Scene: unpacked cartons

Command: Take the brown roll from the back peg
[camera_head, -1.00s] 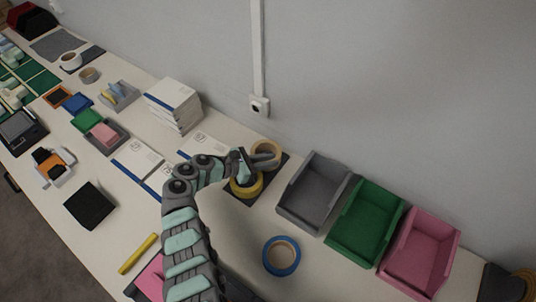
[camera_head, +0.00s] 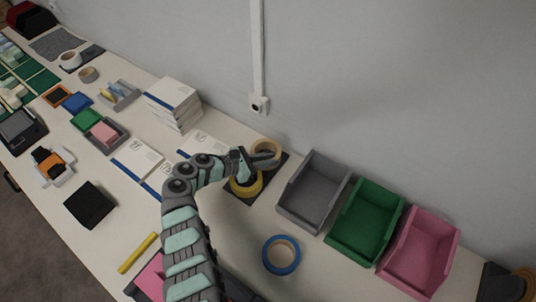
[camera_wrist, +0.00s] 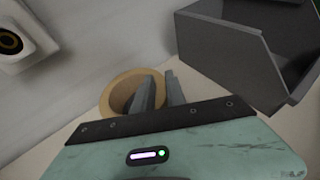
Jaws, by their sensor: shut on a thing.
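The brown roll (camera_head: 266,145), a tan tape ring, is at the back of a dark base plate (camera_head: 279,166) near the wall. My gripper (camera_head: 265,158) reaches it from the front left and is shut on its wall. In the wrist view, one finger of my gripper (camera_wrist: 162,90) is inside the hole of the brown roll (camera_wrist: 112,95) and the other is outside its right side. The back peg is hidden, so I cannot tell how high the roll sits on it. A yellow roll (camera_head: 246,191) lies at the front of the plate, partly under my gripper.
A grey bin (camera_head: 314,192), a green bin (camera_head: 364,222) and a pink bin (camera_head: 418,252) stand to the right along the wall. A blue roll (camera_head: 268,257) lies in front of them. A stack of white boxes (camera_head: 172,104) stands to the left.

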